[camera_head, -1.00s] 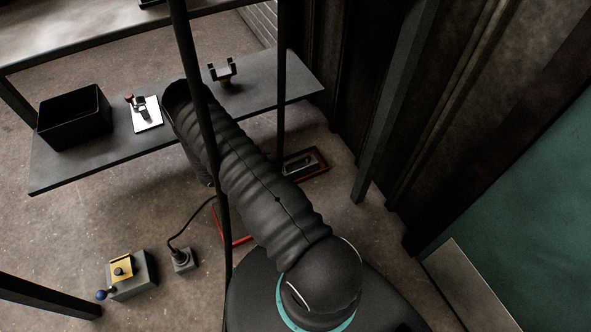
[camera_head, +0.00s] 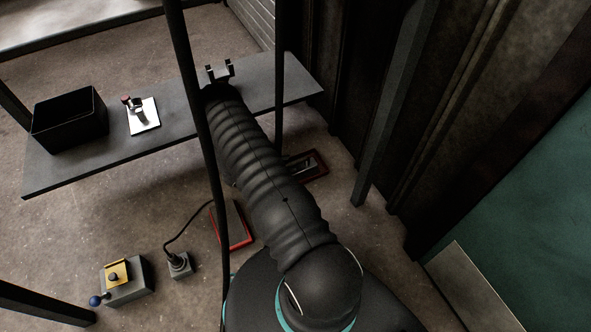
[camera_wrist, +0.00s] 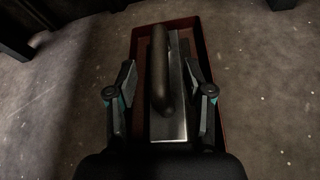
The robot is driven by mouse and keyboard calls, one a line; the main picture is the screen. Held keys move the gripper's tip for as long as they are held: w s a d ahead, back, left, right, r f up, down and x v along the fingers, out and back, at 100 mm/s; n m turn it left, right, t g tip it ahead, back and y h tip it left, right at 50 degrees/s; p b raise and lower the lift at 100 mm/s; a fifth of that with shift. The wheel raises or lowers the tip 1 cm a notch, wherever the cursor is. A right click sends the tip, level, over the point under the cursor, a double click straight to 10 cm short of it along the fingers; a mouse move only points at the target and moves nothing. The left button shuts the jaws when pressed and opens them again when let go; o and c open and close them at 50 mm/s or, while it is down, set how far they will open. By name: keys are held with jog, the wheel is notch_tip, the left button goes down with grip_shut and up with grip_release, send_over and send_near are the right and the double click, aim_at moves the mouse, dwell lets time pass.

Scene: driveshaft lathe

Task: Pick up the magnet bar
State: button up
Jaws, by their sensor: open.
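In the wrist view a flat metal piece (camera_wrist: 181,98) with a long dark rounded handle (camera_wrist: 160,75) lies in a red-rimmed tray (camera_wrist: 202,45); it looks like the magnet bar. My gripper (camera_wrist: 160,75) is open, with one finger on each side of the piece. Both fingers appear apart from it. In the head view my arm hides the gripper. A red-rimmed tray (camera_head: 321,158) with a metal piece (camera_head: 302,166) lies on the floor right of my arm. Another red-edged tray (camera_head: 247,238) lies left of it, partly covered. I cannot tell which one is under the gripper.
A grey shelf (camera_head: 60,176) carries a black bin (camera_head: 70,120), a white plate with a clamp (camera_head: 144,117) and a forked holder (camera_head: 219,71). Dark posts (camera_head: 196,90) stand close to my arm. A box with a yellow top (camera_head: 116,273) and a corded block (camera_head: 180,264) are on the floor.

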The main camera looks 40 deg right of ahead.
jog(key=shift+x, duration=2.4)
jog(key=shift+r, duration=0.2)
grip_shut()
